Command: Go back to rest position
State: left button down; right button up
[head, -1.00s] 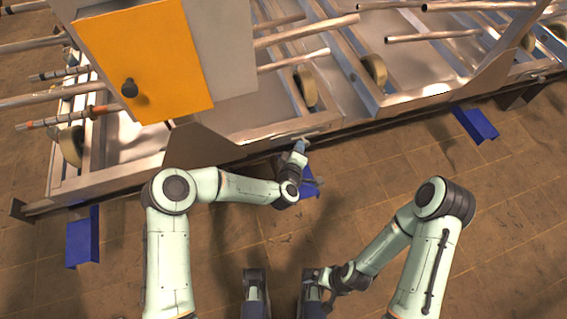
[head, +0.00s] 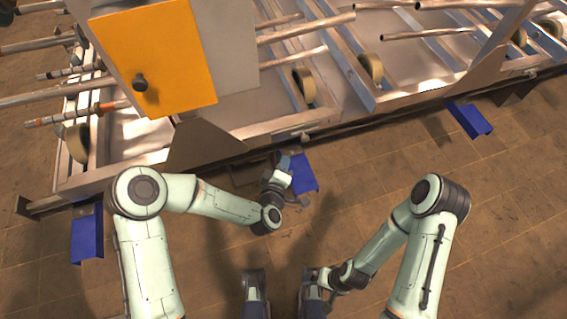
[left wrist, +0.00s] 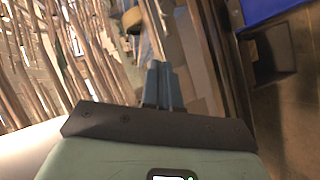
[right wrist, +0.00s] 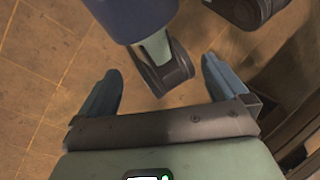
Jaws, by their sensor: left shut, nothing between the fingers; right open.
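My left gripper (head: 283,162) is in front of the metal frame's lower edge, above a blue bracket (head: 302,174). In the left wrist view its fingers (left wrist: 163,68) are together with nothing between them. My right gripper (right wrist: 160,70) is open and empty in the right wrist view, its two fingers spread wide over the tiled floor, with dark parts of my own body just beyond them. In the head view the right arm is folded low at the centre right, and its fingers are hard to make out.
A metal frame (head: 240,133) with pipes and rollers spans the back. An orange panel (head: 165,60) with a black knob (head: 140,82) stands on it at the left. More blue brackets sit at the left (head: 87,235) and right (head: 470,119). The brown tiled floor (head: 345,190) between the arms is clear.

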dwell(0.5)
pick_arm(q)
jog(key=s+a+f+m+g+p, duration=0.45)
jog(key=s+f+g+p, duration=0.2)
jog(key=s+f, duration=0.35)
jog(key=s+a+m+g+p, duration=0.1)
jog(key=s+a+g, duration=0.3)
jog(key=s, duration=0.6)
jog(key=s+a+f+m+g+p, duration=0.1)
jog(key=s+a+g+p, duration=0.3)
jog(key=s, duration=0.6)
jog(key=shift+s+a+f+m+p, duration=0.2)
jog(key=shift+s+a+m+p, duration=0.1)
jog(key=shift+s+m, duration=0.05)
jog(key=shift+g, duration=0.25)
